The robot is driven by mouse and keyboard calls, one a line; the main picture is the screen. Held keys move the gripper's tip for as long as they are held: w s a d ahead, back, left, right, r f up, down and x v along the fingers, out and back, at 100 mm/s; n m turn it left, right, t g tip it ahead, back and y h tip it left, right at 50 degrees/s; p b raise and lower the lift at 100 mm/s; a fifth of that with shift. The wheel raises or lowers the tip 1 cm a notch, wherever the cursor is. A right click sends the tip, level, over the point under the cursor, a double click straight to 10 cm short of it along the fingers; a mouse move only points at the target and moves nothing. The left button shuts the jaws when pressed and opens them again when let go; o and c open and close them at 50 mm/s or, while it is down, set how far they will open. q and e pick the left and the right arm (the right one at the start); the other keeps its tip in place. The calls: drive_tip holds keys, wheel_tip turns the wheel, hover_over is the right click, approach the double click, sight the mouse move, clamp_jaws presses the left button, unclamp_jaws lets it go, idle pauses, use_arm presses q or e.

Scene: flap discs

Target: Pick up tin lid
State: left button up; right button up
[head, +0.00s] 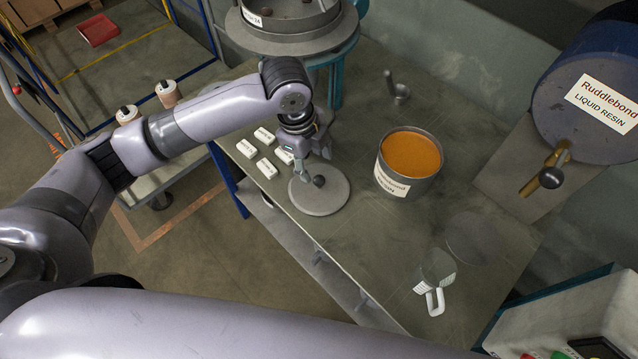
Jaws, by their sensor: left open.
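The tin lid (314,200) is a round grey disc with a dark knob (319,181) at its middle. It lies flat on the bench top near the bench's left edge. My left gripper (316,156) is above the lid's far side, pointing down, with its fingers apart just beyond the knob. I cannot tell whether a finger touches the knob. The gripper looks empty. My right gripper does not show.
An open tin of orange resin (411,157) stands right of the lid. Several white blocks (265,136) lie left of it. A resin drum (590,110) with a tap overhangs at right.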

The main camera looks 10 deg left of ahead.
sight(318, 178)
use_arm(q)
drive_tip(key=shift+w+d+f, duration=0.1)
drive_tip(key=shift+f, duration=0.55)
drive_tip(key=shift+w+d+f, duration=0.1)
drive_tip(key=shift+f, duration=0.5)
drive_tip(key=f+p, duration=0.1)
drive_tip(key=f, duration=0.3)
drive_tip(key=shift+d+f+p, duration=0.15)
drive_tip(key=shift+d+p, duration=0.05)
drive_tip(key=shift+p, duration=0.2)
drive_tip(key=shift+w+d+f, duration=0.1)
drive_tip(key=shift+w+f, duration=0.05)
drive_tip(key=shift+f, duration=0.3)
clamp_jaws()
